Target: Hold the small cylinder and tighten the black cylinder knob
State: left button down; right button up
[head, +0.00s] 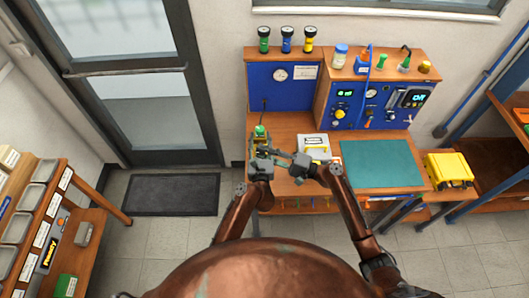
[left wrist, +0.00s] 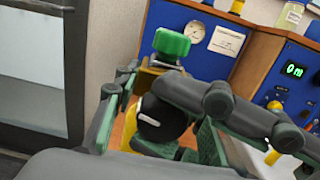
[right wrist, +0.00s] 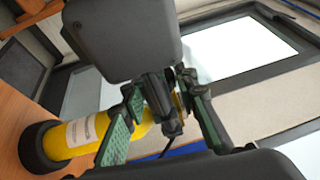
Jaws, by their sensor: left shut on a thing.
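A yellow small cylinder (right wrist: 90,132) with a black base (right wrist: 38,148) shows sideways in the right wrist view. In the left wrist view a round black knob-like part (left wrist: 160,118) sits between my left fingers, below a green knob (left wrist: 172,43). The green knob also shows in the head view (head: 260,131). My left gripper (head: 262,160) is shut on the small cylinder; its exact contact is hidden. My right gripper (head: 297,161) is close to its right. In the right wrist view its green-padded fingers (right wrist: 168,122) are apart around the cylinder's top end, where dark parts overlap.
The blue test panel (head: 375,105) stands behind. A yellow case (head: 450,170) is at the far right. The mat is clear.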

jog(key=c, duration=0.6)
jog(key=shift+f+m+y, duration=0.15)
jog(key=shift+m+y, duration=0.25)
jog(key=shift+y, duration=0.3)
jog(key=o, duration=1.2)
jog(key=shift+c, duration=0.2)
jog(key=v, duration=1.2)
jog(key=shift+s+a, duration=0.1)
